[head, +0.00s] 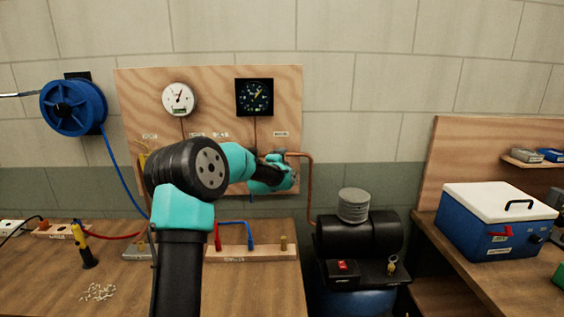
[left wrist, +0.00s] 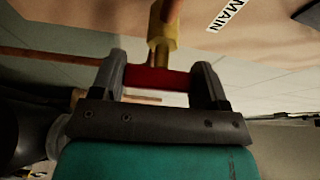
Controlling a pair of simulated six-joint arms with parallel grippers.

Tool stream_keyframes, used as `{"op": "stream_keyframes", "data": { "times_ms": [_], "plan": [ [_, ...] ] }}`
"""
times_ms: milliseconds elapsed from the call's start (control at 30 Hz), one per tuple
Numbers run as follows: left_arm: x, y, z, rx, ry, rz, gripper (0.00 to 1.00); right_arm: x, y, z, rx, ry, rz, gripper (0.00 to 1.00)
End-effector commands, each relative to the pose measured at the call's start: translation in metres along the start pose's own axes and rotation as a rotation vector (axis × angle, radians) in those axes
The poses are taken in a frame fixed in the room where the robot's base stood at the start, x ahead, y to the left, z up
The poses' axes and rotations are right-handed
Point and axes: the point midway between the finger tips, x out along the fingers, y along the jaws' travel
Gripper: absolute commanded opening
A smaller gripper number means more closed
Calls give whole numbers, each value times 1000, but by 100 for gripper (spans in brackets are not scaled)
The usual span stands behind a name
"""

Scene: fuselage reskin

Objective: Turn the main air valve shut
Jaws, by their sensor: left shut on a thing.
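The main air valve has a brass body (left wrist: 163,35) and a red handle (left wrist: 158,78), both in the left wrist view beside a label reading MAIN (left wrist: 228,14). My left gripper (left wrist: 160,70) is shut on the red handle, with one grey finger at each end of its visible part. In the head view my left arm reaches to the right end of the wooden wall panel (head: 215,110), and its hand hides most of the valve. I cannot tell how far the handle is turned. My right gripper is in neither view.
A copper pipe (head: 310,185) runs from the panel down toward the black and blue compressor (head: 358,235). Two gauges (head: 179,98) (head: 255,97) hang on the panel. A blue hose reel (head: 73,106) is at left. A blue cooler (head: 498,225) stands on the right bench.

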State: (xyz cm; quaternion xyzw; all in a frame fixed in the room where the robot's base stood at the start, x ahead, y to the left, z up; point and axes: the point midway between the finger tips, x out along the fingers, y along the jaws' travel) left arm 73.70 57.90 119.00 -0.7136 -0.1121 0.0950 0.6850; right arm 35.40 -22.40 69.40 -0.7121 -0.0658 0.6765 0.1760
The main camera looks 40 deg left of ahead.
Motion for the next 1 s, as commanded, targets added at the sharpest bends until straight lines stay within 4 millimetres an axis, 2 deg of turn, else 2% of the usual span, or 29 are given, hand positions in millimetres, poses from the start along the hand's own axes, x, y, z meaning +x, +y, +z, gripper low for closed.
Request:
{"op": "stream_keyframes", "data": {
  "times_ms": [600,633,900,1000],
  "plan": [
    [0,1,0,59,0,26,44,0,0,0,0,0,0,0],
    [0,1,0,59,0,26,69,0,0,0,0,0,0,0],
    [0,0,0,58,0,25,94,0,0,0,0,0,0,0],
    [0,0,0,58,0,24,94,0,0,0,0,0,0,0]
  ]
}}
